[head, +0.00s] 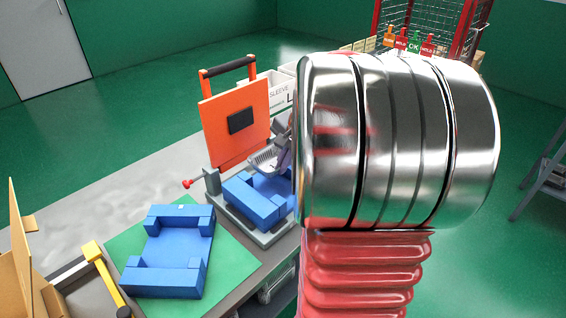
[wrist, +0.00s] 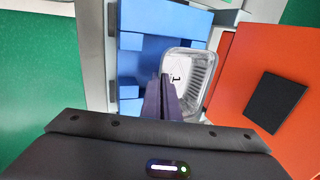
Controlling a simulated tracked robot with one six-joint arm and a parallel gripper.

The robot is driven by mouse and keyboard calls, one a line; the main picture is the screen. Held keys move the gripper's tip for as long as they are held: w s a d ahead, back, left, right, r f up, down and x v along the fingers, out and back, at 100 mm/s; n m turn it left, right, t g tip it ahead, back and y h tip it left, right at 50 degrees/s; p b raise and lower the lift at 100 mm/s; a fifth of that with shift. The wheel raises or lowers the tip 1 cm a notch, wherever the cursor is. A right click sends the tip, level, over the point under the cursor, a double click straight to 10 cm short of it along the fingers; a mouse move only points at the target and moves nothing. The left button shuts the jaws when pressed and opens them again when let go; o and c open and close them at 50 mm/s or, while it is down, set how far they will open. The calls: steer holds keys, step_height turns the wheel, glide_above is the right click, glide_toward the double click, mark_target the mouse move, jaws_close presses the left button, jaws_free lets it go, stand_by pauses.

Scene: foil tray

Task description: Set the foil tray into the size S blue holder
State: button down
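In the head view the tray (head: 264,161) is tilted above the blue holder (head: 252,200) in the grey fixture. My gripper (head: 282,146) has its fingers close together on the tray's near edge; the fingertips (wrist: 165,80) also show in the wrist view. The holder under the tray (wrist: 150,20) fills the upper middle there. A second blue holder (head: 178,250) lies empty on a green mat. I cannot read a size mark on either holder.
An orange lid (head: 236,122) with a black pad stands upright behind the fixture. A red-knobbed lever (head: 187,184) sticks out at its left. White bins (head: 283,90) stand behind. My arm hides the fixture's right side. A cardboard box (head: 22,265) is at far left.

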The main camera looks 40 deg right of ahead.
steer(key=shift+f, duration=4.3)
steer(key=c, duration=2.5)
jaws_free()
steer(key=o, duration=0.5)
steer(key=shift+r, duration=0.1)
steer(key=v, duration=1.3)
steer(key=shift+s+r, duration=0.1)
steer(key=shift+r, duration=0.15)
steer(key=shift+d, duration=0.1)
